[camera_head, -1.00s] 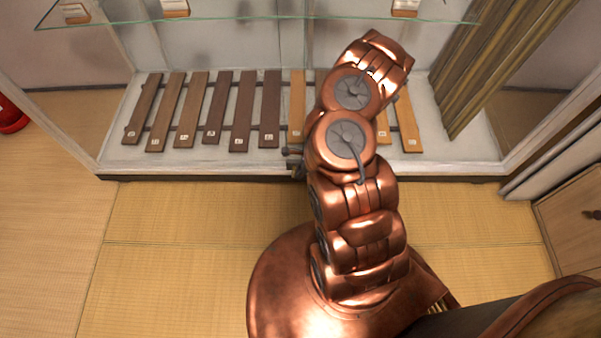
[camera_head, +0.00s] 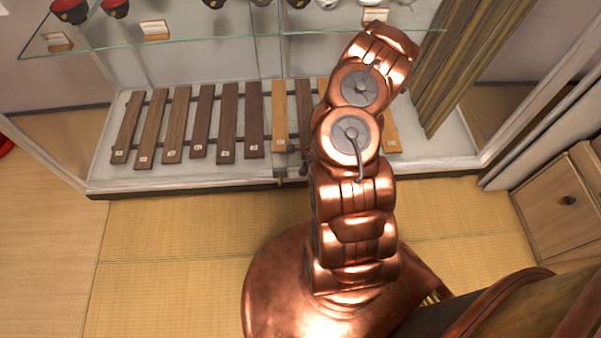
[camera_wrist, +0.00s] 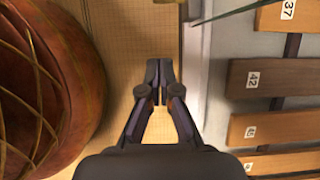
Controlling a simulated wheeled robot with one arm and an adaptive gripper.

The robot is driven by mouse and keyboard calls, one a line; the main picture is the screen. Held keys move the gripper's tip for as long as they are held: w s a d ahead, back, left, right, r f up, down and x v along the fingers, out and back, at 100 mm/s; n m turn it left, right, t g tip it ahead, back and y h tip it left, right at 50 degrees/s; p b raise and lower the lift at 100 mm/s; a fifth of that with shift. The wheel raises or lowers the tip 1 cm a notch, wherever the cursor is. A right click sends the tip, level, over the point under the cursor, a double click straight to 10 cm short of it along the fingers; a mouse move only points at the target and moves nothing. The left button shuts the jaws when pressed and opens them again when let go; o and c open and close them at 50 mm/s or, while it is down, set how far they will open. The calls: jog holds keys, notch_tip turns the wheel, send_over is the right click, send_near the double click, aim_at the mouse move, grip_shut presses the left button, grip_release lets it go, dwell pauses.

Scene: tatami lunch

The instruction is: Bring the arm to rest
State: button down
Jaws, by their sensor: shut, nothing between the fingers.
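My gripper (camera_wrist: 158,84) shows in the wrist view with its two dark fingertips together and nothing between them. It points down over the tatami floor (camera_wrist: 112,18), beside the edge of the display case. In the head view my copper arm stands in front of the case and hides most of the gripper; only a small dark part shows at the arm's left side.
A glass display case (camera_head: 190,178) spans the back, with several numbered wooden slats (camera_head: 228,122) on its base. Its glass shelf (camera_head: 230,48) holds bowls and small cards. A wooden drawer cabinet (camera_head: 565,215) stands at right. Tatami (camera_head: 170,260) is clear at left.

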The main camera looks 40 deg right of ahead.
jog(key=shift+v, duration=1.3)
